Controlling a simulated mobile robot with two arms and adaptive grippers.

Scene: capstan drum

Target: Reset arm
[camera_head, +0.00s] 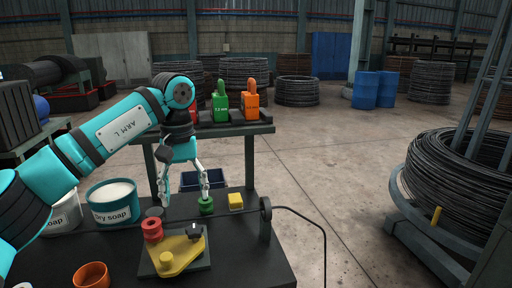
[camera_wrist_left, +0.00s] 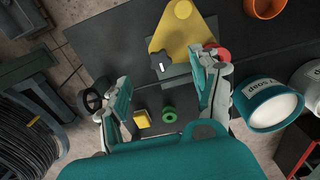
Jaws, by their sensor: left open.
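My left gripper (camera_head: 184,198) hangs fingers down over the black workbench (camera_head: 235,265), with its two fingers spread apart. In the left wrist view the open fingers (camera_wrist_left: 165,66) have nothing held between them. A green ring (camera_head: 206,206) lies on the bench close to the right fingertip in the head view; it also shows in the left wrist view (camera_wrist_left: 169,115). A yellow block (camera_head: 236,201) sits to its right. A yellow plate fixture (camera_head: 180,255) on a grey base and a red stacked ring piece (camera_head: 152,230) are at the front. My right gripper is not in view.
A dry soap bucket (camera_head: 112,204) and another bucket stand left of the gripper. An orange cup (camera_head: 91,275) is at the front. A raised shelf (camera_head: 225,129) carries green and orange tagged blocks behind. A large wire coil (camera_head: 460,170) stands right, across open floor.

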